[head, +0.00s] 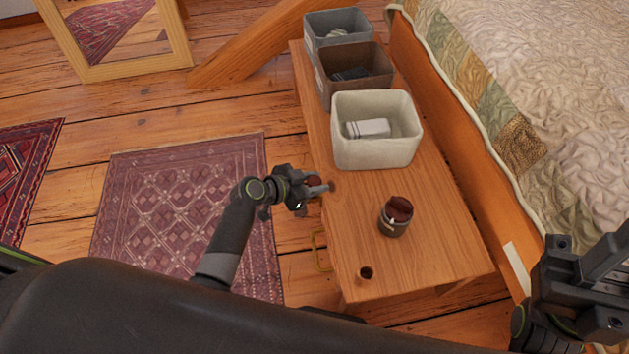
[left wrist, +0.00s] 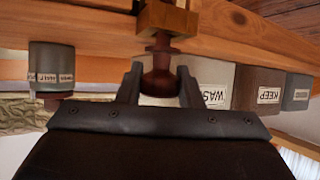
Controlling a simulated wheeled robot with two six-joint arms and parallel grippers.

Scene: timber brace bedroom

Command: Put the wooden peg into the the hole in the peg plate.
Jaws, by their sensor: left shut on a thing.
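My left gripper (head: 318,187) is at the left edge of the wooden bench, its fingers closed on a dark red-brown knobbed piece that looks like the wooden peg (head: 313,181). In the left wrist view, the peg (left wrist: 160,80) sits between the two fingertips (left wrist: 158,85). Its narrower end meets a lighter wooden block (left wrist: 165,20); I cannot tell whether they are joined. A small dark round spot (head: 332,186) shows on the bench just past the fingertips. I cannot clearly make out the peg plate. My right gripper (head: 590,285) is at the lower right, away from the bench top; its jaw state is unclear.
On the bench (head: 440,240) stand a dark jar with a red-brown top (head: 396,215), a small brown piece with a dark top (head: 366,273), and white (head: 375,152), brown (head: 355,85) and grey (head: 337,20) bins. A bed (head: 540,80) lies right, a rug (head: 180,200) left.

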